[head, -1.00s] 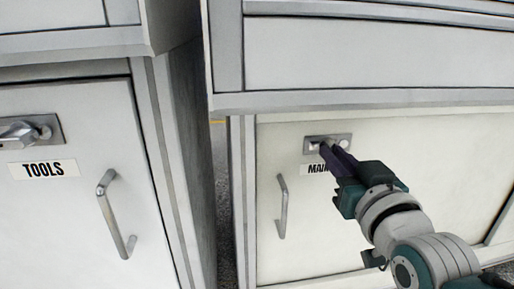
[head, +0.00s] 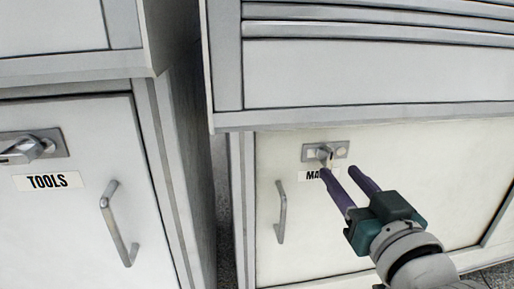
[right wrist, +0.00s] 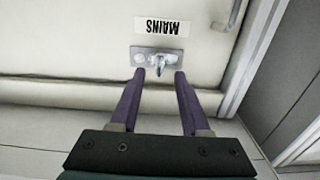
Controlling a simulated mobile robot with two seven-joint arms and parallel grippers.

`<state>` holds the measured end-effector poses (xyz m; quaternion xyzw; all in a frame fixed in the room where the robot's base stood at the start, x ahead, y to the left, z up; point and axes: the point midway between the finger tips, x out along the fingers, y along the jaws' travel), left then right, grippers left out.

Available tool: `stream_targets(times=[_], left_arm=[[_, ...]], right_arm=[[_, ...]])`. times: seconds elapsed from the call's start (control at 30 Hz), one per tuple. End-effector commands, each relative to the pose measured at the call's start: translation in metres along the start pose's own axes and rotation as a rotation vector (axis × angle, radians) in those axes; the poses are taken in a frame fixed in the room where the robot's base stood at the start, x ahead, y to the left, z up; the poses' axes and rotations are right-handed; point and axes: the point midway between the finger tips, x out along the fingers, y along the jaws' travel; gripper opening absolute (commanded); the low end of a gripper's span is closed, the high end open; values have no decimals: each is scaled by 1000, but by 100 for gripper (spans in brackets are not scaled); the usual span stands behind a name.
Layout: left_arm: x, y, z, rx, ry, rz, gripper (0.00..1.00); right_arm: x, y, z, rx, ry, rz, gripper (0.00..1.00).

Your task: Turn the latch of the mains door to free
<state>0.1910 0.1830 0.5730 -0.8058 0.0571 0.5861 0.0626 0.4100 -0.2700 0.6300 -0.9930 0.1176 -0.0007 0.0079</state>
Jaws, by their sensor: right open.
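The mains door (head: 300,225) is shut, with a small metal latch (head: 325,152) on a plate near its top edge, just above the partly hidden MAINS label. The latch handle looks roughly upright; its exact angle is hard to tell. My right gripper (head: 339,171) is open and empty, its purple fingers apart just in front of and below the latch. In the right wrist view, the latch (right wrist: 158,60) lies just beyond and between the open fingertips (right wrist: 160,73), with the label (right wrist: 165,26) upside down. I see no contact. My left gripper is not in view.
A bar handle (head: 281,212) stands out from the mains door left of my right gripper. A TOOLS door (head: 70,230) with its own latch (head: 30,148) and handle (head: 118,224) is on the left, across a narrow gap. A cabinet ledge (head: 370,115) overhangs the mains door.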

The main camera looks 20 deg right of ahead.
Motion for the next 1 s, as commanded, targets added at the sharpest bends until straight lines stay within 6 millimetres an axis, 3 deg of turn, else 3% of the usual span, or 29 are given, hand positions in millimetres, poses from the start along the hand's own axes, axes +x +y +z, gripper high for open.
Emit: stream_targets(times=[0.1,0.33,1.0], left_arm=[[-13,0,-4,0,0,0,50],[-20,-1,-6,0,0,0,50],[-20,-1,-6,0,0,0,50]], right_arm=[[-26,0,-3,1,-5,0,46],[-53,0,-1,0,-2,1,46],[-54,-3,4,-10,-60,-19,46]])
